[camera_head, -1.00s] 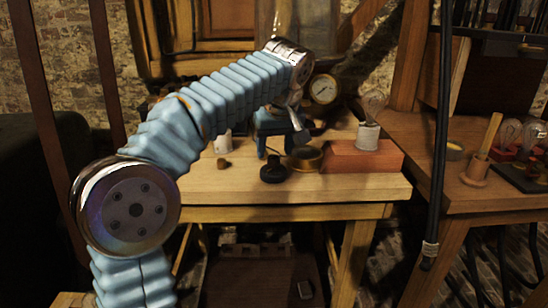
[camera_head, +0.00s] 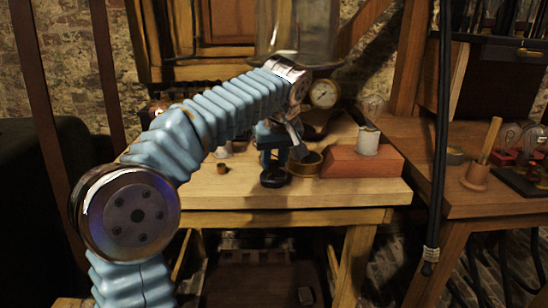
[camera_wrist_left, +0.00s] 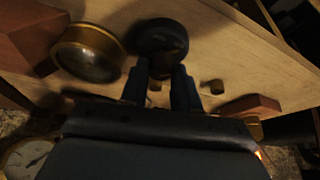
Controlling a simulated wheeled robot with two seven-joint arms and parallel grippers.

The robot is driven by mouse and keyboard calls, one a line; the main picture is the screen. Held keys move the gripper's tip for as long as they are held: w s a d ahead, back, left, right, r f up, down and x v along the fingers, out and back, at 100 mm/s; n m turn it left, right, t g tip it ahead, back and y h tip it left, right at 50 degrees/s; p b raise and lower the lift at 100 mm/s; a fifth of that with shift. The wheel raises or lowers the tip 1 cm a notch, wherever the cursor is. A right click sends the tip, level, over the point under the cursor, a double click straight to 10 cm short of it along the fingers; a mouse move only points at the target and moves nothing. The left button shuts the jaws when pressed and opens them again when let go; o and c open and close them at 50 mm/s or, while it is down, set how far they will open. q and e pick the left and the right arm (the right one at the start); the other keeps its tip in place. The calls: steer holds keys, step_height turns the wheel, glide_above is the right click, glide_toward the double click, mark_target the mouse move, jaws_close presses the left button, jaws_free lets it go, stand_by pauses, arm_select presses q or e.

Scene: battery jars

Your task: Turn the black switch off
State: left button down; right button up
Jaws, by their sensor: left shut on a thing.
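The black switch (camera_head: 275,179) has a round dark base and stands near the front of the wooden table. In the left wrist view its round base (camera_wrist_left: 160,38) shows just beyond the fingertips. My left gripper (camera_head: 273,158) is down over the switch from above. In the left wrist view the two dark fingers (camera_wrist_left: 160,75) straddle the switch's raised part and are shut on it. The exact lever position is hidden between the fingers. My right gripper is in neither view.
A brass-rimmed round dish (camera_head: 307,164) stands close right of the switch, beside a red-brown block (camera_head: 350,164) with a white bulb socket (camera_head: 368,141). A small wooden knob (camera_head: 222,168) lies left. A gauge (camera_head: 323,93) stands behind. A black cable (camera_head: 438,150) hangs at right.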

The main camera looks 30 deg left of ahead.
arm_select(q)
steer(key=n+p, duration=0.1)
steer(key=n+g+y+p, duration=0.1)
steer(key=n, duration=0.1)
steer(key=shift+w+d+r, duration=0.1)
steer(key=shift+w+r, duration=0.05)
steer(key=shift+r, duration=0.05)
steer(key=n+g+p, duration=0.1)
steer(key=n, duration=0.3)
steer(key=shift+f+y, duration=0.1)
steer(key=shift+y, duration=0.2)
steer(key=n+g, duration=0.1)
steer(key=n, duration=0.2)
steer(key=n+g, duration=0.1)
steer(key=n, duration=0.1)
steer(key=shift+w+n+g, duration=0.25)
steer(key=shift+n+g, duration=0.05)
steer(key=n+g, duration=0.1)
steer(key=n, duration=0.1)
steer(key=n+h, duration=0.1)
steer(key=n, duration=0.2)
steer(key=shift+g, duration=0.4)
steer(key=c, duration=0.8)
jaws_free()
